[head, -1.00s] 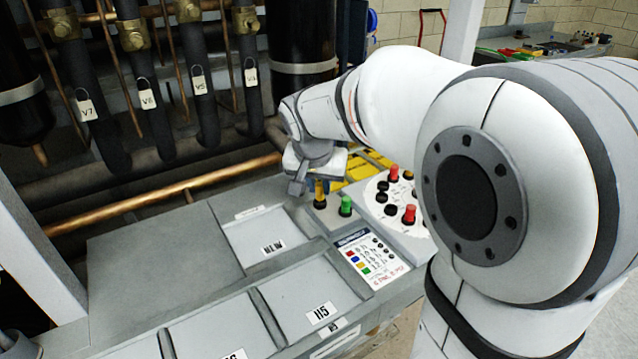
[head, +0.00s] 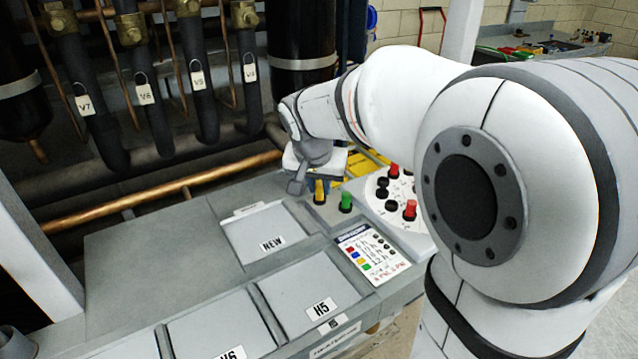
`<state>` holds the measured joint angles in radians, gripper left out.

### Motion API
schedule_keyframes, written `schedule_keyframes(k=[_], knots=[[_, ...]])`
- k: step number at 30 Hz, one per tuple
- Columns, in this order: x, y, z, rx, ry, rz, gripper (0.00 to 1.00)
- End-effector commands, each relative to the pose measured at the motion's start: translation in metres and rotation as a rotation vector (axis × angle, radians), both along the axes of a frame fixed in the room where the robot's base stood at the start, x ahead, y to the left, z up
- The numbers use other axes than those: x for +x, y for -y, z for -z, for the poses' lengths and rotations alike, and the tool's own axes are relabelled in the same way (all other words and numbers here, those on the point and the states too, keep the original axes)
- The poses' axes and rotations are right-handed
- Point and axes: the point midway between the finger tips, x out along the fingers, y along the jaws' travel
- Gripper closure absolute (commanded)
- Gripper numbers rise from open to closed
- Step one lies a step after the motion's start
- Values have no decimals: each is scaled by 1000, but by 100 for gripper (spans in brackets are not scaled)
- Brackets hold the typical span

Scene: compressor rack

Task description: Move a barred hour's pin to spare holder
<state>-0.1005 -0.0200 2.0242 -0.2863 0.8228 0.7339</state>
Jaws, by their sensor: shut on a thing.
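My gripper (head: 308,182) is low over the grey panel, left of the dial, pointing down. It is shut on what looks like the yellow pin (head: 319,190), though the contact is partly hidden by the gripper and its wrist. The yellow pin stands upright at the panel beside a green pin (head: 346,201), which is free of the gripper. The white round dial (head: 396,196) to the right carries a red pin (head: 411,209), another red pin farther back (head: 394,171) and several black knobs. My arm hides the dial's right side.
A card with coloured squares (head: 370,250) lies in front of the pins. Shallow trays marked NEW (head: 262,228) and H5 (head: 300,290) are to the left and front. Dark pipes with tags (head: 147,95) and a copper pipe (head: 150,196) run behind.

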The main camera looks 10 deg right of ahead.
Motion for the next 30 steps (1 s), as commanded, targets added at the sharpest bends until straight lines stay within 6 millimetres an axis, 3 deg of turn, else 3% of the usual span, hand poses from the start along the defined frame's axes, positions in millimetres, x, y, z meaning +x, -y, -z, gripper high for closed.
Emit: schedule_keyframes(k=[28, 29, 30], knots=[[0, -1, 5, 0, 0, -1, 100], [0, -1, 5, 0, 0, -1, 81], [0, -1, 5, 0, 0, -1, 78]])
